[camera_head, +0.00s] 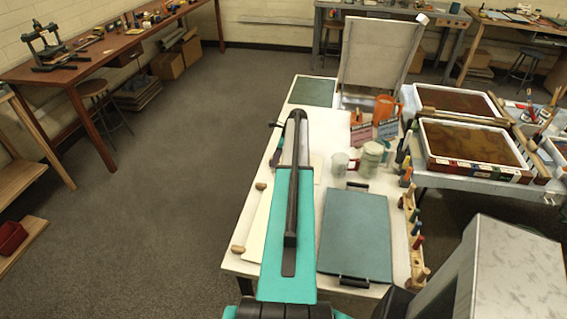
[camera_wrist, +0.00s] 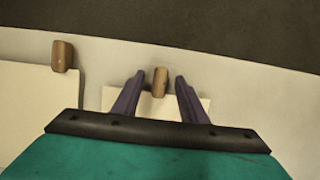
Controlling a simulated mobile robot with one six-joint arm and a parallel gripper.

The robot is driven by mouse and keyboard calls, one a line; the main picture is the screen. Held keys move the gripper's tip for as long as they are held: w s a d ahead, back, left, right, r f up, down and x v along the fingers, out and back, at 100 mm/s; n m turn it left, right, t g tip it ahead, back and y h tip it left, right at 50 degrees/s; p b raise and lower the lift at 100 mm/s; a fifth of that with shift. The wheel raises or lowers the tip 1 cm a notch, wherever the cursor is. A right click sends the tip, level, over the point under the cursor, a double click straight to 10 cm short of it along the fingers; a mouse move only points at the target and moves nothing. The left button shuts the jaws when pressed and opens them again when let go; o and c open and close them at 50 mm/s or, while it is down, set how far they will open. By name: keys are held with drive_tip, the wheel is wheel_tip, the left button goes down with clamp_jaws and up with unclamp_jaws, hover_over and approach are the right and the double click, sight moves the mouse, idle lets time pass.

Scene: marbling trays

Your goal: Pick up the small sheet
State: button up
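The small sheet (camera_wrist: 160,110) is cream and lies on the white table, partly under my gripper in the wrist view. A small wooden block (camera_wrist: 160,82) sits at its far edge. My gripper (camera_wrist: 160,76) is open, with its purple fingers on either side of this block and a gap on each side. I cannot tell whether the fingertips touch the sheet. The near part of the sheet is hidden behind my gripper body. In the head view my arm covers most of this area.
A larger cream sheet (camera_wrist: 35,105) lies to the left with its own wooden block (camera_wrist: 62,55). Marbling trays (camera_head: 473,170) are farther right. The table's edge is close.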

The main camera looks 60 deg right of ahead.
idle(0.5)
clamp_jaws()
drive_tip(key=shift+r, duration=0.15)
wheel_tip(320, 180, up, 10)
drive_tip(key=b, duration=0.3)
idle(0.6)
idle(0.5)
